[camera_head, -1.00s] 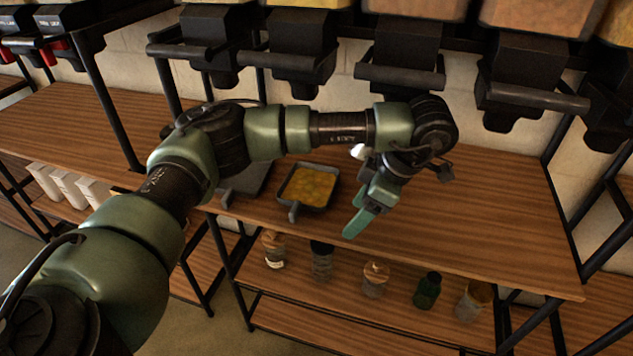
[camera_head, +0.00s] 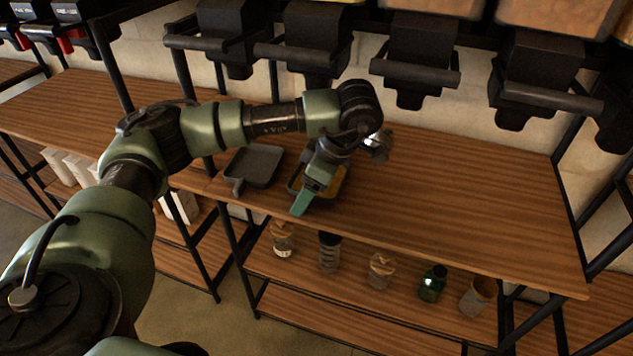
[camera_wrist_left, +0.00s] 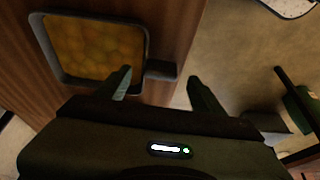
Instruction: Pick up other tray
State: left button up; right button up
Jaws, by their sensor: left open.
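A dark tray (camera_wrist_left: 147,40) filled with yellow-orange round pieces sits on the wooden counter. In the head view it is partly hidden behind my left gripper (camera_head: 301,203). In the left wrist view my left gripper (camera_wrist_left: 160,76) is open, and the tray's short handle (camera_wrist_left: 162,70) lies between its fingertips or just beyond them. I cannot tell whether the fingers touch it. A second, empty grey tray (camera_head: 256,164) stands on the counter to the left of the filled one, with its handle toward the front edge. My right gripper is not in view.
Black dispensers (camera_head: 415,60) hang in a row above the back of the counter (camera_head: 450,200). Several jars (camera_head: 381,270) stand on the shelf below. White containers (camera_head: 70,165) are on the lower left shelf. The counter's right side is clear.

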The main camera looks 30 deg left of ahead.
pick_arm(q)
jog(key=shift+f, duration=0.3)
grip_shut()
